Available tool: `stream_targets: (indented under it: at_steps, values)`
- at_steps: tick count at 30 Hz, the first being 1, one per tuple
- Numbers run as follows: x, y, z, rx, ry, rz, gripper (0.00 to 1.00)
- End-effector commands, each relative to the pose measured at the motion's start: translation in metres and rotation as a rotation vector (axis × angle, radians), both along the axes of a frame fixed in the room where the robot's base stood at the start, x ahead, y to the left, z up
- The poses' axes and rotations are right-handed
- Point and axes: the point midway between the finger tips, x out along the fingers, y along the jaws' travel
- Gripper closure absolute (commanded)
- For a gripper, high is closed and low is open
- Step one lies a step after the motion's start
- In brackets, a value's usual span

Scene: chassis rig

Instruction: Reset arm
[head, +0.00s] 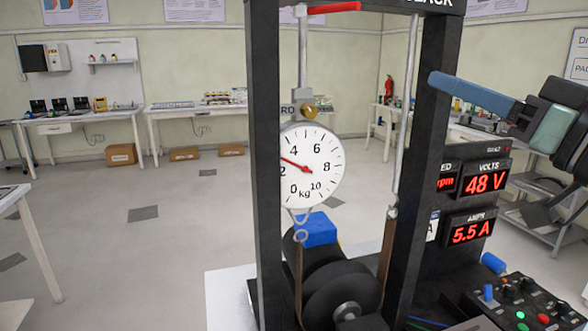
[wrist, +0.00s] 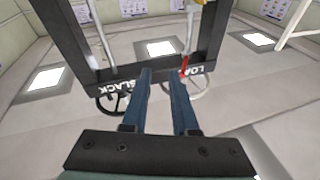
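My gripper (head: 434,82) reaches in from the right in the head view, its blue fingers pointing left at the upper part of the rig's black right post.
A dial scale (head: 311,180) hangs in the frame, its needle between 2 and 4. Red displays (head: 484,182) read 48 V and 5.5 A. A control panel (head: 530,310) with knobs and buttons stands lower right. Benches (head: 85,117) line the walls.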

Motion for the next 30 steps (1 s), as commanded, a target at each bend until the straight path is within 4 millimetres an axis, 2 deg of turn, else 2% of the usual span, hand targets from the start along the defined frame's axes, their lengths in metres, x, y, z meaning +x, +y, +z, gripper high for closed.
stream_targets:
  at_steps: [1,4,8,11,15,18,22,24,30]
  values:
    - [0.010,0.017,-0.005,-0.010,0.006,-0.037,0.73]
    - [0.025,0.050,-0.012,-0.031,-0.005,-0.139,0.73]
    - [0.023,0.101,-0.007,-0.057,-0.086,-0.280,0.73]
    - [0.000,0.141,0.007,-0.062,-0.196,-0.370,0.73]
    - [-0.053,0.185,0.032,-0.042,-0.373,-0.458,0.73]
    - [-0.092,0.204,0.047,-0.018,-0.482,-0.496,0.73]
    - [-0.125,0.216,0.057,0.004,-0.567,-0.521,0.73]
    - [-0.133,0.218,0.060,0.009,-0.587,-0.529,0.73]
    - [-0.133,0.218,0.060,0.010,-0.588,-0.530,0.73]
